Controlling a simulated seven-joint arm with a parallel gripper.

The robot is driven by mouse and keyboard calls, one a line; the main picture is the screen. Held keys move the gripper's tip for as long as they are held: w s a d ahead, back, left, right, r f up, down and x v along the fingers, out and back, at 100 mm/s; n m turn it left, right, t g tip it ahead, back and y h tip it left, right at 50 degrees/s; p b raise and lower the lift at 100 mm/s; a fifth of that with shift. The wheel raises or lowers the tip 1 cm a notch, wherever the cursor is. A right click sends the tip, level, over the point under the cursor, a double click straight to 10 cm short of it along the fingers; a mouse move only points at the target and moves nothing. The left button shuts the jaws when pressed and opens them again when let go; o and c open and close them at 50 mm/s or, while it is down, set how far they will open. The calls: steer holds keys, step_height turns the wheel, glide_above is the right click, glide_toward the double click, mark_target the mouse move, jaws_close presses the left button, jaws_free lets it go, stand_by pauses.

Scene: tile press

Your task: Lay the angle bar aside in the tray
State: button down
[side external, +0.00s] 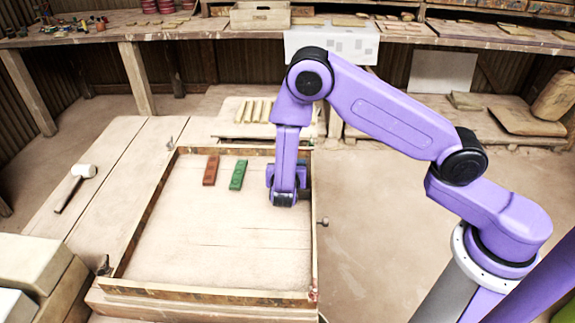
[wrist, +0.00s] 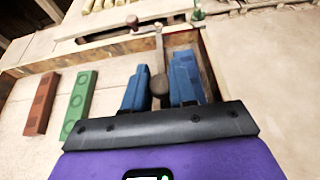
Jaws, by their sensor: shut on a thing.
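My gripper (wrist: 161,64) has two blue fingers, with a narrow grey-brown bar (wrist: 159,82) with a rounded near end between them. I take this bar to be the angle bar, though its full shape is unclear. In the side external view my gripper (side external: 287,176) is low over the right part of a wood-framed bed (side external: 215,252); my arm hides the bar there. A red bar (side external: 211,170) and a green bar (side external: 238,175) lie on the bed, left of my gripper. I cannot tell for sure which thing is the tray.
Several pale bars (side external: 254,111) lie on a board behind the bed. A mallet (side external: 76,186) lies on the planks at left. A screw knob (side external: 323,221) sticks out from the bed's right edge. The bed's front half is clear.

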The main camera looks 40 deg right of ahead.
steer(key=shift+f, duration=0.1)
steer(key=c, duration=0.9)
jaws_free()
steer(key=v, duration=1.7)
steer(key=s+d+r+m+g+y, duration=0.3)
steer(key=s+d+m, duration=0.1)
steer(key=s, duration=0.3)
steer(key=s+d+r+m+g+y, duration=0.3)
steer(key=s+d+m, duration=0.1)
steer(key=s, duration=0.3)
steer(key=s+d+r+m+g+y, duration=0.3)
steer(key=s+d+r+m, duration=0.1)
steer(key=s+m, duration=0.2)
steer(key=shift+s+d+r, duration=0.1)
steer(key=shift+s, duration=0.7)
steer(key=shift+o, duration=0.5)
steer(key=shift+s+r+y, duration=0.15)
steer(key=shift+s+y, duration=0.35)
